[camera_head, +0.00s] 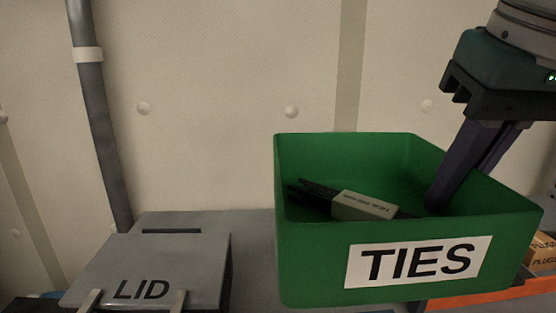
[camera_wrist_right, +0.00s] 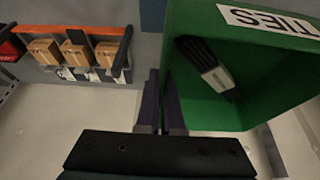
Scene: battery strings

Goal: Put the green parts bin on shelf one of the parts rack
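The green parts bin (camera_head: 310,265), labelled TIES, is at the right of the head view. It also fills the upper right of the right wrist view (camera_wrist_right: 270,75). A dark bundle of ties with a pale band (camera_head: 362,206) lies inside it. My right gripper (camera_head: 455,185) has its dark purple fingers at the bin's right wall, one finger inside. In the right wrist view the fingers (camera_wrist_right: 162,105) are close together with the wall's edge between them. The bin appears held up in front of a grey surface; its underside is hidden. My left gripper is not in view.
An orange-edged shelf (camera_head: 480,297) with a box marked PLUGS (camera_head: 543,251) is at the lower right. In the wrist view, several small cardboard boxes (camera_wrist_right: 76,57) stand on it. A grey box lid marked LID (camera_head: 150,270) is at the left. A pipe (camera_head: 98,130) runs down the wall.

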